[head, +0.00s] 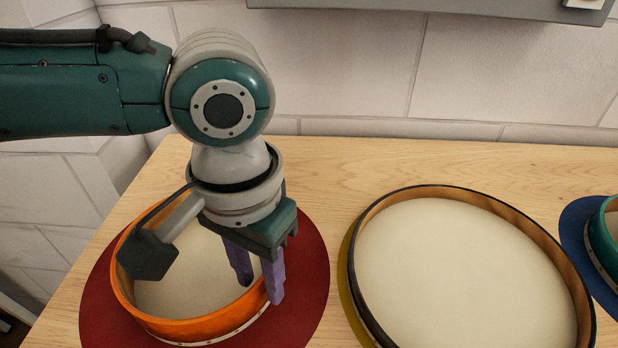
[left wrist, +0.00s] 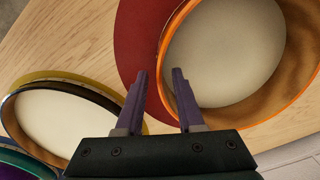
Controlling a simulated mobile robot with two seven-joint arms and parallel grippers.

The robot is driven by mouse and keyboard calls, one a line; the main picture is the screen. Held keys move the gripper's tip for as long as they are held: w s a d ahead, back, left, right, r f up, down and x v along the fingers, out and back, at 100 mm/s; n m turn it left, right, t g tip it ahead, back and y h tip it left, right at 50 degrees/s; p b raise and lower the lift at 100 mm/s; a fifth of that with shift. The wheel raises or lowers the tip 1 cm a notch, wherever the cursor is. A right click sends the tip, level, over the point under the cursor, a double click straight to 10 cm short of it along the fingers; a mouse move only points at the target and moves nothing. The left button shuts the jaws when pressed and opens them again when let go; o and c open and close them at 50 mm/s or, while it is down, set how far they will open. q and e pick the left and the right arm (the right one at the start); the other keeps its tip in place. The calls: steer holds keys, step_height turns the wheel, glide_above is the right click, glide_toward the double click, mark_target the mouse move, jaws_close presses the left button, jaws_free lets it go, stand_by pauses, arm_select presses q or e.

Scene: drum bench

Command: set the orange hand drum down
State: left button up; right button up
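The orange hand drum (head: 190,329) has a pale skin and appears to rest flat on a round dark-red mat (head: 309,270) at the left of the bench. My left gripper (head: 258,288) points down at the drum's right side. Its two purple fingers are apart, one over the inside of the drum and one outside the rim. In the left wrist view, the orange rim (left wrist: 163,91) passes between the spread fingers (left wrist: 159,72), with gaps showing. The gripper hides part of the rim in the head view. My right gripper is not in view.
A large black-rimmed drum (head: 460,265) sits on an olive mat (head: 351,290) to the right. A teal drum (head: 604,243) on a blue mat (head: 577,232) is cut off at the right edge. Bare wood (head: 400,160) lies along the back, before a tiled wall.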

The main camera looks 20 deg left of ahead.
arm_select(q)
step_height(320, 180, up, 10)
steer(key=p, duration=0.1)
steer(key=s+d+f+m+t+h, duration=0.2)
steer(key=s+d+f+h, duration=0.15)
steer(key=s+d, duration=0.35)
steer(key=s+a+n+y, duration=0.1)
steer(key=s+a, duration=0.2)
steer(key=a, duration=0.3)
steer(key=s+a+f+n+t+y, duration=0.1)
steer(key=s+a+y, duration=0.1)
steer(key=a, duration=0.5)
steer(key=shift+s+a+n+t, duration=0.15)
steer(key=shift+s+n+t, duration=0.2)
steer(key=shift+s, duration=0.45)
